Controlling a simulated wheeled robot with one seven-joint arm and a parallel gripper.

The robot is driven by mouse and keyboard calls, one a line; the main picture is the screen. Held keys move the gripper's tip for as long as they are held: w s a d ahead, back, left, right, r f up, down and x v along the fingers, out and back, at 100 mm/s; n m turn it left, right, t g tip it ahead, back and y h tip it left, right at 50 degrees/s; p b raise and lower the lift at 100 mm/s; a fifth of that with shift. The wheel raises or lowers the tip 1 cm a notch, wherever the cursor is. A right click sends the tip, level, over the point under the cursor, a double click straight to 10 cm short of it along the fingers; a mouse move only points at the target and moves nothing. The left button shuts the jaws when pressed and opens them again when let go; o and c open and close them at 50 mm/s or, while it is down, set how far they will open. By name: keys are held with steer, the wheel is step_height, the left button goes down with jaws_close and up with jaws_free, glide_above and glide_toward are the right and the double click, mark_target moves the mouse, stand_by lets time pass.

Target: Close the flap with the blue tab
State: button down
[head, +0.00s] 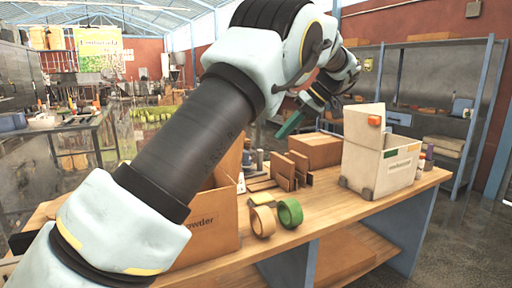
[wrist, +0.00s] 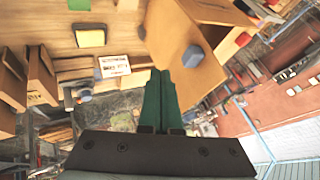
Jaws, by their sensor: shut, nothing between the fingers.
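The blue tab (wrist: 192,56) sits on a brown cardboard flap (wrist: 172,28) in the wrist view. The flap stands at an angle, its broad face toward the camera. My gripper (wrist: 160,74) has two green fingers shut together and empty. Their tips appear near the lower left edge of the flap; I cannot tell whether they touch it. In the head view my gripper (head: 282,133) hangs above the back of the table, beyond the open cardboard box (head: 200,232) marked "Powder". My arm covers much of this box, and the blue tab does not show there.
The table's front right is clear.

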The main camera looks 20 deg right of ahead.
steer(key=w+a+f+p, duration=0.2)
steer(key=a+f+p, duration=0.1)
steer(key=a, duration=0.4)
steer(key=shift+a+f, duration=0.3)
steer(key=shift+f, duration=0.5)
steer(key=shift+w, duration=0.15)
